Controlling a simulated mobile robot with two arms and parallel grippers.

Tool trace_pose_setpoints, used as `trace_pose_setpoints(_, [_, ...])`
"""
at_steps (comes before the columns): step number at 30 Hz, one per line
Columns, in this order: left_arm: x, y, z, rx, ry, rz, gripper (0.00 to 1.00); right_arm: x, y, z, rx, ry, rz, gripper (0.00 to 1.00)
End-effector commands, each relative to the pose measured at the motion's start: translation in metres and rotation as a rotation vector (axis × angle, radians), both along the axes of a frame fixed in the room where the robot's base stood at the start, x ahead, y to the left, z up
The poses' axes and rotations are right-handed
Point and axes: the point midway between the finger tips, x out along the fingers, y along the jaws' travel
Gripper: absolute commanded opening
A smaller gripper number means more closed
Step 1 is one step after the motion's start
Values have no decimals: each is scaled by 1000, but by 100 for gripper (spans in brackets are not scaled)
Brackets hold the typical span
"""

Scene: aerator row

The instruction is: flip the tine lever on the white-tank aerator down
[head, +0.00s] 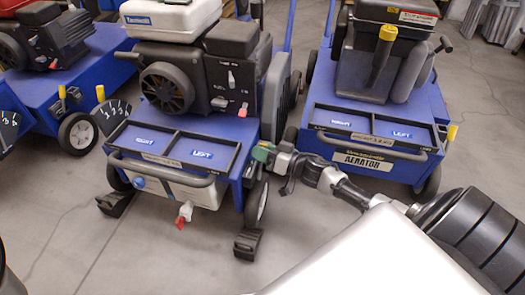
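The white-tank aerator stands in the middle of the head view, a blue machine with a white tank (172,18) on top and a black engine (205,70). My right gripper (272,161) reaches in from the right to the right front corner of its deck. A small green piece (262,153) shows at the fingertips; I cannot tell whether it is a lever grip or part of the gripper. Whether the fingers are closed on anything is too small to tell. No tine lever is clearly distinguishable on this machine. My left gripper is out of view.
A blue aerator with a black tank (398,12) stands close on the right, with a yellow grip (452,132) at its side. Another blue machine (85,75) stands at left. The white-tank machine's handlebar (165,178) juts forward. Front floor (120,255) is clear.

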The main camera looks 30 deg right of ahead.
Motion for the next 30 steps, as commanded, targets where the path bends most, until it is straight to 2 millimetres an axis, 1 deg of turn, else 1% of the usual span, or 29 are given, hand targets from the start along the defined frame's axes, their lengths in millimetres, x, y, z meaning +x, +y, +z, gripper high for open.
trace_pose_setpoints(1, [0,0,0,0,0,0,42,0,0,0,0,0,0,25])
trace_pose_setpoints(6, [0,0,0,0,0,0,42,0,0,0,0,0,0,0])
trace_pose_setpoints(14, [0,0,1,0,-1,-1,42,-1,0,0,-3,-3,0,0])
trace_pose_setpoints(20, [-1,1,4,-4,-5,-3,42,-3,3,4,-42,-36,-2,0])
trace_pose_setpoints(23, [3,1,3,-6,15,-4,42,-6,6,7,-82,-73,-1,0])
trace_pose_setpoints(25, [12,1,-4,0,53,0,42,-8,8,8,-120,-104,-2,0])
trace_pose_setpoints(30, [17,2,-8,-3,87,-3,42,-15,17,11,-231,-198,-2,0])
